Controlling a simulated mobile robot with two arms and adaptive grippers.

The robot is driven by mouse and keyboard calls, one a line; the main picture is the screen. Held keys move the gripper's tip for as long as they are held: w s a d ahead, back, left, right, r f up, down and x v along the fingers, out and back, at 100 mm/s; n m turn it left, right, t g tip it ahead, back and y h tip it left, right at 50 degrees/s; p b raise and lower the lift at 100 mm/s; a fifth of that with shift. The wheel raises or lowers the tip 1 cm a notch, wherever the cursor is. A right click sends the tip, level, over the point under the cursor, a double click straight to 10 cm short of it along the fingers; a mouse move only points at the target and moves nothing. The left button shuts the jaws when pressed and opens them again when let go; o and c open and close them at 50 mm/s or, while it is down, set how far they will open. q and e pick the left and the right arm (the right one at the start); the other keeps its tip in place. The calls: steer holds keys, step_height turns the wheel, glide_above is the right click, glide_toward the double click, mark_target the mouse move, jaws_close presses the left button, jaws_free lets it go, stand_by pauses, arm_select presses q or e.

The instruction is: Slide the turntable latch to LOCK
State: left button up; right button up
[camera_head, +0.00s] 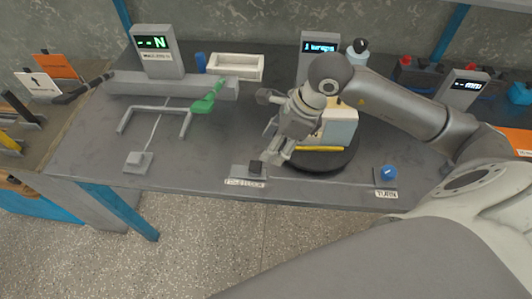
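The latch is a small dark block (256,167) on a grey base plate (239,171) at the table's front edge, with a white label (245,183) below it that seems to read FREE and LOCK. The dark block sits towards the right end of the plate. The black round turntable (335,165) is behind and to the right. My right gripper (274,157) points down and left, its fingertips close to the latch block; I cannot tell whether they touch it or how far apart they are. My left gripper is not in view.
A pale boxy object and a yellow bar (320,149) are on the turntable, partly behind my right gripper. A blue knob (388,173) stands to the right. A green handle (207,103), grey rails and a white tray (236,67) are to the left and behind.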

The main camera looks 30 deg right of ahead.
steer(key=shift+v, duration=1.7)
steer(key=shift+s+f, duration=0.1)
steer(key=shift+f, duration=0.05)
